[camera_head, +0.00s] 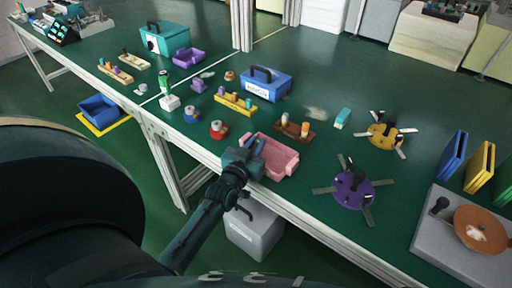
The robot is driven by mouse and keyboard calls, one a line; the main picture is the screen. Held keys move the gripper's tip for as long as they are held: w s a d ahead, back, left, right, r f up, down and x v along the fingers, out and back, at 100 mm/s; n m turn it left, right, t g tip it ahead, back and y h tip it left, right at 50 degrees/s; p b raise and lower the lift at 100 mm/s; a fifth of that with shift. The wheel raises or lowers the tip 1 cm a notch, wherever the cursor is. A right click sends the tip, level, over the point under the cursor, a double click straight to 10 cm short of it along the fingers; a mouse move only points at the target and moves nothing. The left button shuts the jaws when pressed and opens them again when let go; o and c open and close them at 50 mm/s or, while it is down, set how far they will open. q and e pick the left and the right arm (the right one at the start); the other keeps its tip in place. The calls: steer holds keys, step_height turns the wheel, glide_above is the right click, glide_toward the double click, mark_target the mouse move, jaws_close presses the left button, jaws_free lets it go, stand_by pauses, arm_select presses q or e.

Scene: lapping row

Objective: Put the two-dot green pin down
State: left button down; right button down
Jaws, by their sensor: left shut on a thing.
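My left gripper (254,149) is shut over the left end of a pink tray (280,158) near the table's front edge. The thing between its fingers is mostly hidden and too small to name; I cannot make out any dots. A yellow rack (236,104) with several pins stands behind it. A brown rack (294,131) with orange-and-white pins is to the right of that. A green cylinder (165,84) stands at a white block further left. My right gripper is not in view.
A blue toolbox (267,84) and a teal one (165,38) stand further back. Red (218,130) and blue (192,114) round pieces lie left of the gripper. A purple disc with arms (352,189) lies to the right. The green table (400,100) has bare room at the back.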

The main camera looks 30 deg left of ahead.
arm_select(q)
steer(key=shift+f, duration=0.25)
steer(key=shift+f, duration=0.15)
steer(key=c, duration=1.3)
jaws_free()
steer(key=shift+c, duration=0.2)
